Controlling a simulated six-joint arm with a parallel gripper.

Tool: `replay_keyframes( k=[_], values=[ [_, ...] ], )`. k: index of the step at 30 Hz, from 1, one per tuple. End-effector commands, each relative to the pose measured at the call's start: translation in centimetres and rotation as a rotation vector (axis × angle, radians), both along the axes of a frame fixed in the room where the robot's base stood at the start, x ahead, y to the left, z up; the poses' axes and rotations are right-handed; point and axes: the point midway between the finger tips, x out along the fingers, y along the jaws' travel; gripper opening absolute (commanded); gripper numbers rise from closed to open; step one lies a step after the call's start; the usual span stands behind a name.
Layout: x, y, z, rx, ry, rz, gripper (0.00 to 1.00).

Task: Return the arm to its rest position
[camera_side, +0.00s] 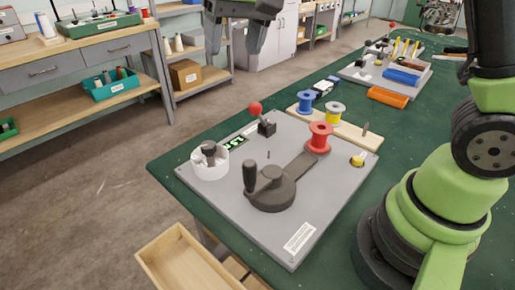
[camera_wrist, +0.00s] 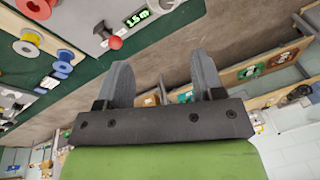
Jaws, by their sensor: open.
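My gripper (camera_side: 238,38) hangs at the top of the side view, high above and behind the winding station. Its two grey fingers are apart with nothing between them. In the wrist view my gripper (camera_wrist: 161,78) is also open and empty. The grey station plate (camera_side: 222,222) lies on the green table. It carries a dark crank (camera_side: 270,187), a red spool (camera_side: 319,138), a white round cup (camera_side: 210,164), a red-knobbed lever (camera_side: 256,108) and a yellow button (camera_side: 358,159). The red knob also shows in the wrist view (camera_wrist: 115,42).
A wooden board (camera_side: 350,134) holds a blue spool (camera_side: 306,101) and a yellow spool (camera_side: 334,112). An orange tray (camera_side: 388,97) and a second grey station lie farther back. An open wooden drawer (camera_side: 185,262) is below the table's front. The space around my gripper looks clear.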

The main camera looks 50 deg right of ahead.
Motion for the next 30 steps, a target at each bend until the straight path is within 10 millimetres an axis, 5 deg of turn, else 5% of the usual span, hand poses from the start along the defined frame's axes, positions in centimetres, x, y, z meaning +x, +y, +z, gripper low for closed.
replay_keyframes(
  k=[6,15,21,30],
  values=[
    [-7.5,-1.7,4.1,0.048,-0.155,-0.01,0.62],
    [-16.7,-2.8,3.7,0.085,-0.348,-0.032,0.62],
    [-19.3,-2.9,2.4,0.093,-0.409,-0.042,0.62],
    [-19.7,-3.0,2.2,0.093,-0.417,-0.042,0.62]
  ],
)
